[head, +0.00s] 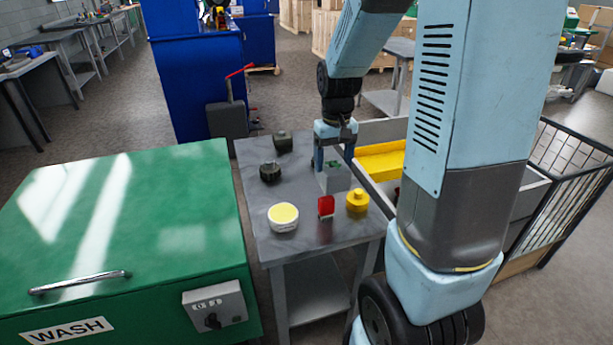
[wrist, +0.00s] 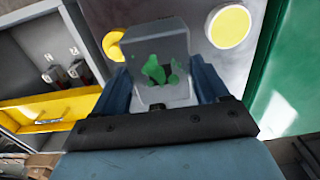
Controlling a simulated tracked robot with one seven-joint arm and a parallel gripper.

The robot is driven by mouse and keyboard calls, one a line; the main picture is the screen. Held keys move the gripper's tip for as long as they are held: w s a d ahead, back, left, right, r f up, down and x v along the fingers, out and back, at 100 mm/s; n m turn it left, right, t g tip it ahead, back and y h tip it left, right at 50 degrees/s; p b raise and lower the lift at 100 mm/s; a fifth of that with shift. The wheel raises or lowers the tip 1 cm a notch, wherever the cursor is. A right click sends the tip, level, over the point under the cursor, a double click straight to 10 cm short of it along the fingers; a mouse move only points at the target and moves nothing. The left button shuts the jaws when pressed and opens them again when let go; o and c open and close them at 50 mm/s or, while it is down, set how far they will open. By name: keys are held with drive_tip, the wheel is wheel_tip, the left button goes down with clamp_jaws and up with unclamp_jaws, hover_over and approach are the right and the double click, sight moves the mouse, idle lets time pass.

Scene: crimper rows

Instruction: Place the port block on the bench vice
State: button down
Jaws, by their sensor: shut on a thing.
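The port block is a pale grey block with green patches (head: 334,180), held between the fingers of my gripper (head: 332,162) over the right part of the grey bench (head: 262,238). In the wrist view the block (wrist: 158,42) sits between the two blue fingers of my gripper (wrist: 162,86). I cannot tell whether its underside touches the bench. Two dark items stand toward the back left of the bench: a squarish one (head: 283,142) and a rounder one (head: 270,173). I cannot tell which, if either, is the bench vice.
A yellow-topped white round item (head: 283,217), a red item (head: 326,207) and a yellow knob-like item (head: 357,201) stand at the bench front. The green WASH cabinet (head: 120,240) is left. A grey bin with a yellow part (head: 382,163) is right. The bench's left-middle is clear.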

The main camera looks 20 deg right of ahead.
drive_tip(key=w, duration=0.1)
drive_tip(key=w+a+f, duration=0.1)
drive_tip(key=w, duration=0.1)
drive_tip(key=w+a+f, duration=0.1)
drive_tip(key=shift+w+f, duration=0.15)
drive_tip(key=shift+w, duration=0.2)
drive_tip(key=shift+w+a+f, duration=0.3)
drive_tip(key=shift+w+f, duration=0.45)
drive_tip(key=shift+f, duration=0.75)
drive_tip(key=shift+w+a+f, duration=0.25)
drive_tip(key=shift+w+f, duration=0.45)
drive_tip(key=shift+f, duration=0.75)
drive_tip(key=shift+w+a+f, duration=0.3)
drive_tip(key=shift+w+f, duration=0.45)
drive_tip(key=shift+f, duration=0.75)
unclamp_jaws()
